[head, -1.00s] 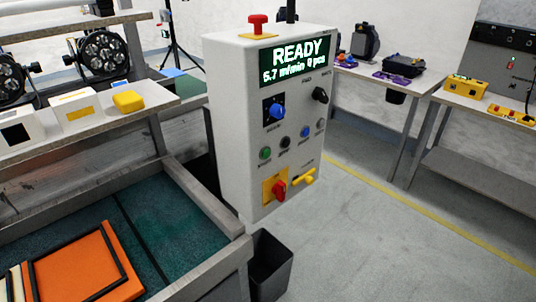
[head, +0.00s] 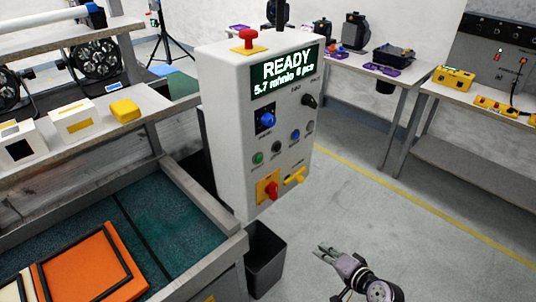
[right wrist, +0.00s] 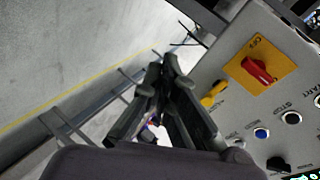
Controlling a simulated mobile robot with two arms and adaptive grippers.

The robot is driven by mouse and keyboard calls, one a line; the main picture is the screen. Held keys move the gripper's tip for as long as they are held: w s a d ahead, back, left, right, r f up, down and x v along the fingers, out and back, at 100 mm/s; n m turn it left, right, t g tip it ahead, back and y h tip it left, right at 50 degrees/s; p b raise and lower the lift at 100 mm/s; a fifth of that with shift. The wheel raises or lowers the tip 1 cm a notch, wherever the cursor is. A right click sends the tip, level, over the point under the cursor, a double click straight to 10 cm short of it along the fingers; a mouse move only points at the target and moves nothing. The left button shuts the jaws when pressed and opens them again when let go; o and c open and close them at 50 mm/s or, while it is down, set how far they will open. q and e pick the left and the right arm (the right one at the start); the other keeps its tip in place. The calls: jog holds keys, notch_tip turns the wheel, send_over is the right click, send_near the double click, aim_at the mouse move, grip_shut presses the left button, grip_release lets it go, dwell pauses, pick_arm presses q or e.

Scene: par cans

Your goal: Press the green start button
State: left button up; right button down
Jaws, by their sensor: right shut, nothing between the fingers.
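The green start button (head: 258,158) is on the front of the white control box (head: 232,120), at the left of its lower button row. It stands out, with nothing touching it. My right gripper (head: 323,252) is shut and empty, low and to the right of the box, apart from the panel. In the right wrist view its fingers (right wrist: 166,68) are together, with the tilted panel (right wrist: 222,95) to their right. The green button cannot be made out there. My left gripper is not in view.
The panel also carries a red rotary switch (head: 271,190), a yellow lever (head: 295,177), a blue knob (head: 265,120) and a black button (head: 276,146). A red mushroom button (head: 248,38) tops the box. A dark bin (head: 265,258) stands below. The floor to the right is clear.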

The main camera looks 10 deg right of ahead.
jog(key=a+r+t+y+p, duration=0.1)
jog(key=a+r+y, duration=0.1)
jog(key=r, duration=1.1)
jog(key=a+r+m+t+y+p, duration=0.1)
jog(key=a+r+y, duration=0.2)
jog(key=r, duration=1)
jog(key=shift+w+a+y, duration=0.2)
jog(key=shift+a+y, duration=0.1)
jog(key=shift+a, duration=0.35)
jog(key=p, duration=0.4)
send_near(260, 158)
jog(key=x, duration=0.6)
jog(key=shift+w, duration=0.1)
jog(key=shift+w+a+p, duration=0.3)
jog(key=shift+w+a, duration=0.05)
jog(key=shift+w, duration=0.05)
jog(key=shift+f, duration=0.1)
